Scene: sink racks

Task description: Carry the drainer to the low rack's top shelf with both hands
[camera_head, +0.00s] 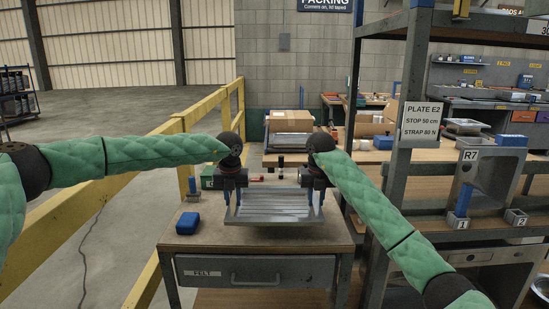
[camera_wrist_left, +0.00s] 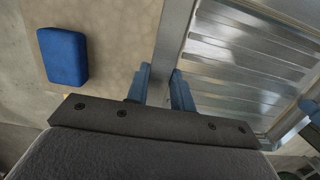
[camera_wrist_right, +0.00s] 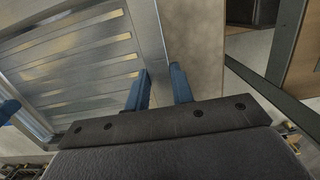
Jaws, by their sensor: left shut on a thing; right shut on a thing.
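The drainer (camera_head: 273,206) is a shiny metal tray with slats, level above the wooden top of a drawer bench in the head view. My left gripper (camera_head: 229,195) is shut on its left rim, and my right gripper (camera_head: 318,194) is shut on its right rim. The left wrist view shows the drainer (camera_wrist_left: 255,65) with blue fingertips (camera_wrist_left: 162,85) on either side of its edge. The right wrist view shows the drainer (camera_wrist_right: 80,60) and the right fingertips (camera_wrist_right: 160,88) astride its edge. Whether the drainer touches the bench is hard to tell. A rack (camera_head: 410,150) stands to the right.
A blue block (camera_head: 187,223) lies on the bench (camera_head: 190,245) left of the drainer; it also shows in the left wrist view (camera_wrist_left: 64,56). A yellow rail (camera_head: 175,130) runs along the left. A rack post (camera_head: 400,130) with a sign stands close to my right arm.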

